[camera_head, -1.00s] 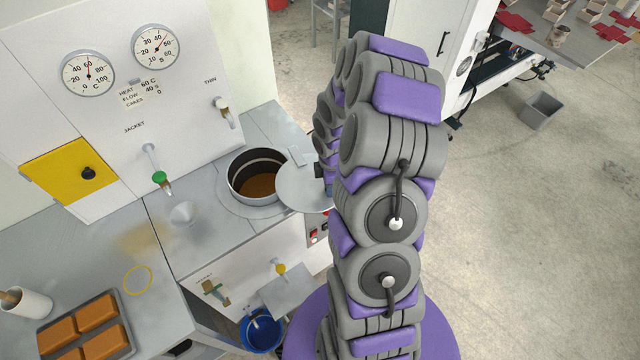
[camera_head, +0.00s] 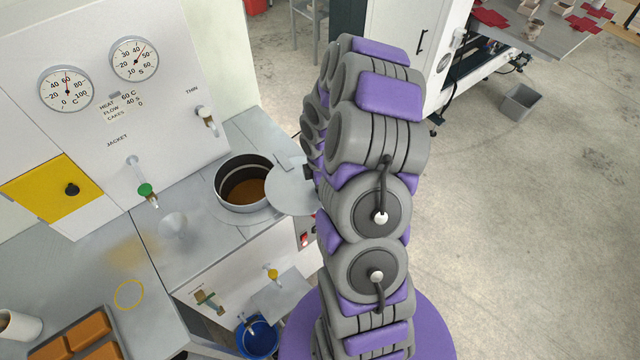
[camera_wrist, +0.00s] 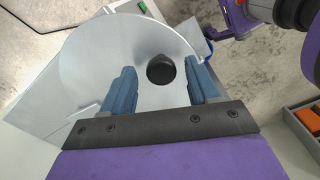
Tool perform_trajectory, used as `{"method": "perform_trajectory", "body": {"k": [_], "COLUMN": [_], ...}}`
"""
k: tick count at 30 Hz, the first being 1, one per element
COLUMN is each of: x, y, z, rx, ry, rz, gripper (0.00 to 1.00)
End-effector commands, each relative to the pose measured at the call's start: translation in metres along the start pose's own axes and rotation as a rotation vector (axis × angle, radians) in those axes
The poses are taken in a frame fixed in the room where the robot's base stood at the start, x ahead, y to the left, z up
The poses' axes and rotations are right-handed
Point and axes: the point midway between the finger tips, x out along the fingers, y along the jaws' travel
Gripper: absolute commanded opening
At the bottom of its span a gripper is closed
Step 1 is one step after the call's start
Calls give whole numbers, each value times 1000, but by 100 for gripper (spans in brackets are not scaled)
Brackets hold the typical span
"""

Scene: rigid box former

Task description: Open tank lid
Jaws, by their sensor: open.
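The round metal tank (camera_head: 243,190) is set into the counter with its mouth uncovered, and brown liquid shows inside. The grey disc-shaped lid (camera_head: 292,187) lies to the right of the tank mouth, partly hidden behind my arm. In the wrist view the lid (camera_wrist: 100,60) fills the upper middle, with a black round knob (camera_wrist: 160,69) on it. My gripper (camera_wrist: 163,80) is open, its two blue fingers on either side of the knob with gaps showing. In the head view my arm hides the gripper.
A panel with two dials (camera_head: 66,90) stands behind the counter. A blue bucket (camera_head: 257,335) sits below. Open floor lies to the right.

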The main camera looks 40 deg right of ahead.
Motion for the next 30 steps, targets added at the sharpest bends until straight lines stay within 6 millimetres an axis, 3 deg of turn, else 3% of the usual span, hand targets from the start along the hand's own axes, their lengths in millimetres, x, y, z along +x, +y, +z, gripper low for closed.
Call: {"method": "perform_trajectory", "body": {"k": [7, 11, 30], "x": [-4, -18, -149], "y": [0, 0, 2], "z": [0, 0, 0], "rx": [0, 0, 0], "ry": [0, -1, 1], "rz": [-1, 0, 3], "gripper": [60, 60, 60]}}
